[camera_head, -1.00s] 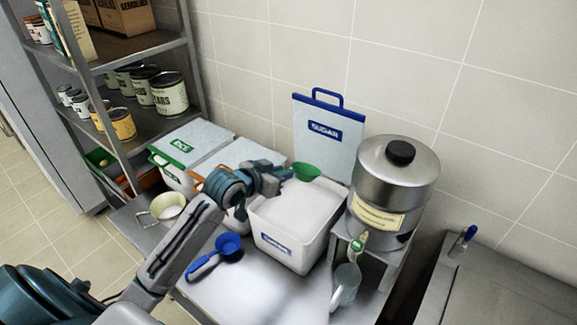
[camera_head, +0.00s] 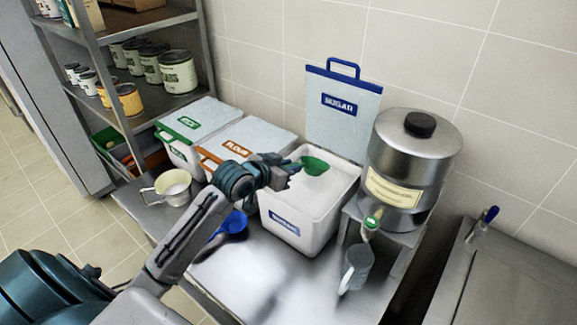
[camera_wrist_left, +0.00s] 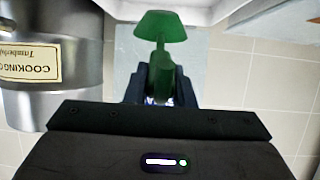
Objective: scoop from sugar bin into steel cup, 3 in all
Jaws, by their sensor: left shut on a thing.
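My left gripper (camera_head: 284,170) is shut on the handle of a green scoop (camera_head: 315,165), above the back left part of the open sugar bin (camera_head: 284,222). The bin is white with a blue label and holds white sugar; its blue-edged lid (camera_head: 343,125) stands upright behind. In the left wrist view the green scoop (camera_wrist_left: 160,27) points away from the left gripper (camera_wrist_left: 160,88); what it contains is hidden. A metal cup (camera_head: 174,188) with white contents stands at the left of the table. A grey cup (camera_head: 357,268) stands below the dispenser tap. My right gripper is out of view.
A steel dispenser (camera_head: 410,160) stands on a raised stand right of the bin. A blue scoop (camera_head: 233,224) lies in front, partly behind my arm. Closed rice (camera_head: 195,125) and flour (camera_head: 255,137) bins stand left. The front table is clear.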

